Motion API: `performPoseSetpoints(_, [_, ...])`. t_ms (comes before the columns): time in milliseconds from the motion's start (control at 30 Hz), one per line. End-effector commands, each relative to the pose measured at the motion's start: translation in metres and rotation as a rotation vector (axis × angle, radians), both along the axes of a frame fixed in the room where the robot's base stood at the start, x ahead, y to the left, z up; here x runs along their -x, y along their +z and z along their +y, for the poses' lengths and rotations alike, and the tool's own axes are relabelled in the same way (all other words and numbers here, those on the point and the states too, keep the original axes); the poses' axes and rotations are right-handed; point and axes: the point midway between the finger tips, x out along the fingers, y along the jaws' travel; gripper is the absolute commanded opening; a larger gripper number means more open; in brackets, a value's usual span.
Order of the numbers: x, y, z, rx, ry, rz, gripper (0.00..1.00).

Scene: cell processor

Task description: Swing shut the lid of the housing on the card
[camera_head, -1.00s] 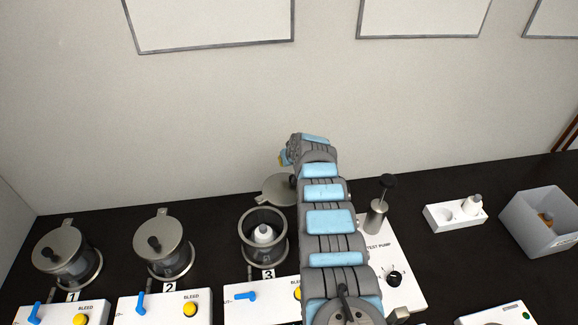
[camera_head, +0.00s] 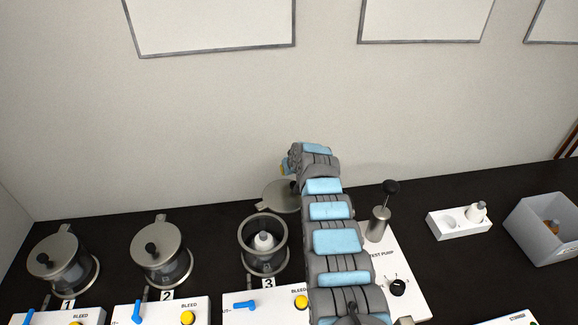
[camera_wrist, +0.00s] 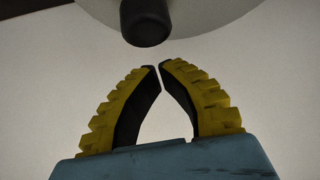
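The housing marked 3 (camera_head: 244,246) is an open cylinder with a white-capped bottle (camera_head: 264,241) inside. Its round grey lid (camera_head: 279,196) is swung open behind it, partly hidden by my arm. My gripper (camera_wrist: 159,67) is mostly hidden behind my arm in the head view; only a bit of yellow shows near the lid. In the wrist view its yellow fingers meet at the tips with nothing between them. The lid's dark knob (camera_wrist: 146,22) is just beyond the fingertips, apparently apart from them. No separate card naming a housing is legible.
Housings 1 (camera_head: 64,260) and 2 (camera_head: 162,252) stand to the left with lids shut. A test pump (camera_head: 379,222) is close right of my arm. A white holder (camera_head: 458,224) and a grey bin (camera_head: 545,231) are farther right. The wall is close behind.

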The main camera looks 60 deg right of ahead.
Motion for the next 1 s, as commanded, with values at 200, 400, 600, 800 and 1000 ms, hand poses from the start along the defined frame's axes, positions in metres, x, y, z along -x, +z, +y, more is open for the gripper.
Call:
performPoseSetpoints(200, [0.004, 0.003, 0.006, -0.004, 0.0, -0.002, 0.0])
performPoseSetpoints(400, [0.009, 0.001, 0.01, -0.003, -0.001, -0.004, 0.0])
performPoseSetpoints(600, [0.014, 0.0, 0.015, -0.004, -0.001, -0.004, 0.0])
performPoseSetpoints(800, [0.018, 0.003, 0.019, -0.001, -0.001, -0.006, 0.0])
performPoseSetpoints(1000, [0.021, 0.002, 0.021, -0.003, -0.002, -0.005, 0.0])
